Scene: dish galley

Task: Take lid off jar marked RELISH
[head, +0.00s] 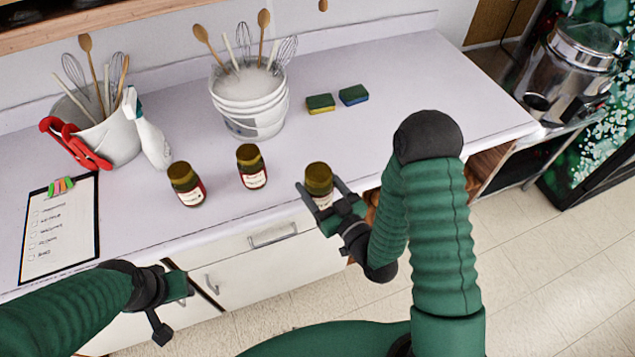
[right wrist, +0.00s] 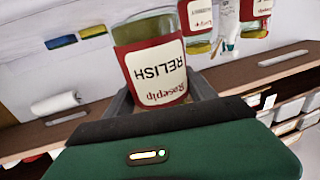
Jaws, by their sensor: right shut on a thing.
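The jar marked RELISH (right wrist: 158,60) has a red and white label and greenish glass. Its lettering is upside down in the right wrist view. In the head view the same jar (head: 319,178) is at the counter's front edge, the rightmost of three jars. My right gripper (head: 325,196) is shut on it, one finger on each side. The jar's olive-brown top shows in the head view, but I cannot make out a separate lid. My left gripper (head: 176,287) is low at the left in front of the drawers, apart from the jars; its fingers are not clear.
Two similar jars (head: 251,166) (head: 186,184) stand to the left. Behind are a white bucket of utensils (head: 255,118) and two sponges (head: 320,103) (head: 353,94). A spray bottle (head: 148,135) and clipboard (head: 62,225) are at left. The counter's right side is clear.

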